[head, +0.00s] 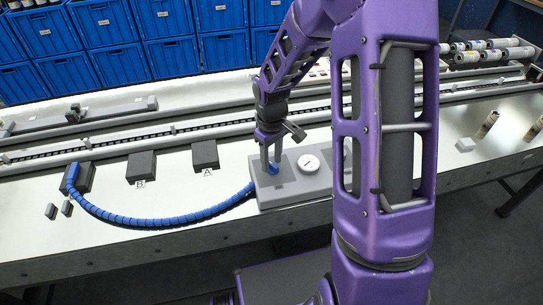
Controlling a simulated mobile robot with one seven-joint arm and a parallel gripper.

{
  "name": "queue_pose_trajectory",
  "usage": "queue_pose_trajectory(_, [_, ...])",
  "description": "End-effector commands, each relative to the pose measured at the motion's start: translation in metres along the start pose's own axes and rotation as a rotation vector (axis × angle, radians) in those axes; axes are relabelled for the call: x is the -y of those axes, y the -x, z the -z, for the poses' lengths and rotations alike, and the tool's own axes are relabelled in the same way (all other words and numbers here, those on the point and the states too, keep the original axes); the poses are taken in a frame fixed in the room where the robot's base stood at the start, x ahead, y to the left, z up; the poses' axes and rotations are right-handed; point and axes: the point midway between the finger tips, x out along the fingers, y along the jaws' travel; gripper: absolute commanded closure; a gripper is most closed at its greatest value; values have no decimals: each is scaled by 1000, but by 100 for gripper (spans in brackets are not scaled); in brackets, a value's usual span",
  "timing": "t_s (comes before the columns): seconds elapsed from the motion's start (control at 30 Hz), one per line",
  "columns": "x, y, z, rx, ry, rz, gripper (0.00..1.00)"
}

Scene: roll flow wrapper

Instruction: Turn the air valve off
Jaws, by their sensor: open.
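The air valve is a small blue knob (274,169) on top of a grey box (286,192) on the white bench. My gripper (271,168) points down over the box, with its two fingers at the knob, one on each side as far as I can see. The fingers are open. Whether they touch the knob is too small to tell, and they partly hide it. A round white gauge (308,164) sits on the box just right of the gripper. My purple arm hides the box's right end.
A blue ribbed hose (150,221) runs from the grey box to a dark block (82,178) at left. Dark blocks stand by labels B (141,167) and A (205,155). A conveyor rail (120,138) runs behind. Blue bins (110,27) line the back.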

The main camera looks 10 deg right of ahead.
Motion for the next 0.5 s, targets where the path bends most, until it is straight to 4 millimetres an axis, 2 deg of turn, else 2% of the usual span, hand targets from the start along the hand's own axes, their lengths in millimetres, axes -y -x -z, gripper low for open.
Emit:
queue_pose_trajectory(0.13, [0,9,0,-1,-1,-1,54])
queue_pose_trajectory(0.23, [-1,25,0,-2,-1,-3,54])
queue_pose_trajectory(0.5, [-1,89,1,-5,-1,-4,54])
